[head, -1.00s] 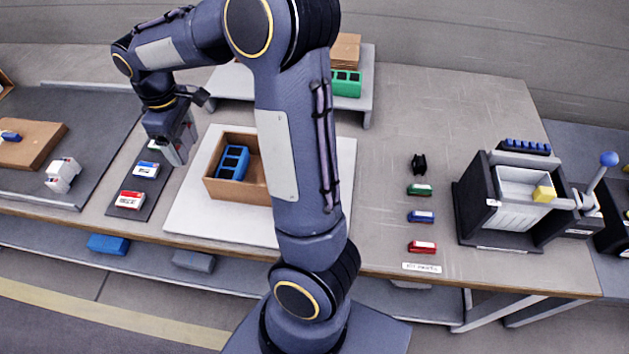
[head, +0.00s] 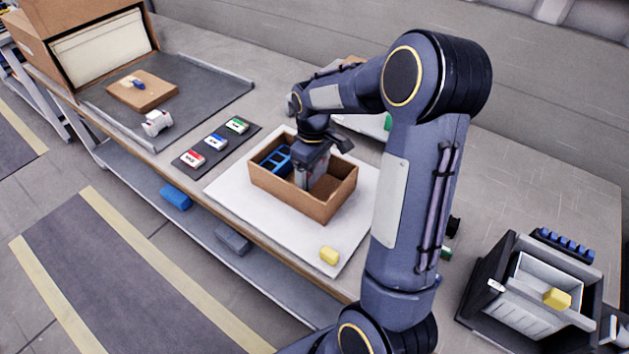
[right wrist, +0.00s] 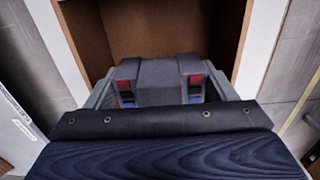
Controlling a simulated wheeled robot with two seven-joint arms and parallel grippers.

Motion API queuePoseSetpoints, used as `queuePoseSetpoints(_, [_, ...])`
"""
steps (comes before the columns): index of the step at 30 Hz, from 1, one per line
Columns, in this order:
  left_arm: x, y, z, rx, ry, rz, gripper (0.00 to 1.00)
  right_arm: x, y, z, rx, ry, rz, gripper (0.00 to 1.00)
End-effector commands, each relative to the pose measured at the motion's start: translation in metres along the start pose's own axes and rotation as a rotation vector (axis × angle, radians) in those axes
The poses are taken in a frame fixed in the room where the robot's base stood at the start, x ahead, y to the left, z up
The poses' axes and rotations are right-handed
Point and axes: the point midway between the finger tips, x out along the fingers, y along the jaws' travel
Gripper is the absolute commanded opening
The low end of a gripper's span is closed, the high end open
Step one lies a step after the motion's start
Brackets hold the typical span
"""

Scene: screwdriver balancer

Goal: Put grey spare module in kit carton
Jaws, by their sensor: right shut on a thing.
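The kit carton (head: 325,207) is an open brown box on a white mat in the head view, with a blue divided insert (head: 276,160) in its left part. My right gripper (head: 311,180) points down into the carton, right of the insert. It is shut on a dark grey block, which I take as the grey spare module (right wrist: 160,82), between its fingers in the right wrist view. Red and blue marks show at both sides of the block. The carton's brown inside lies beyond it. Whether the block touches the carton floor is hidden. My left gripper is not in view.
Red (head: 192,159), blue (head: 215,142) and green (head: 237,125) labelled modules lie on a dark strip to the left. A grey bin (head: 540,290) stands at right.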

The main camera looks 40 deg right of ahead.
Motion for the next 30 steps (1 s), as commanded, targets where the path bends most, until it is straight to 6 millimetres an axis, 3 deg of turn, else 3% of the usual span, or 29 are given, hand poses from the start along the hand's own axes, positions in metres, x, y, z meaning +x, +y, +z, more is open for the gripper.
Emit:
queuePoseSetpoints(9, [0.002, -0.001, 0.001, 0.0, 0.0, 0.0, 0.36, 0.038, 0.0, 0.0, 0.0, -0.001, 0.0, 0.52])
queuePoseSetpoints(20, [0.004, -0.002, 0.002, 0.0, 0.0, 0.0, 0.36, 0.042, 0.0, 0.0, -0.001, 0.001, 0.0, 0.52])
queuePoseSetpoints(21, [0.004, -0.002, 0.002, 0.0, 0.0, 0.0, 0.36, 0.043, 0.0, 0.0, 0.0, 0.001, 0.0, 0.79])
queuePoseSetpoints(23, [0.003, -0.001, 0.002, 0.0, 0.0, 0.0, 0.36, 0.042, 0.0, 0.0, -0.001, 0.001, 0.0, 0.87])
queuePoseSetpoints(30, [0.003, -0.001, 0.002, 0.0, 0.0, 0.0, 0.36, 0.041, 0.0, 0.0, -0.001, 0.001, 0.0, 0.87])
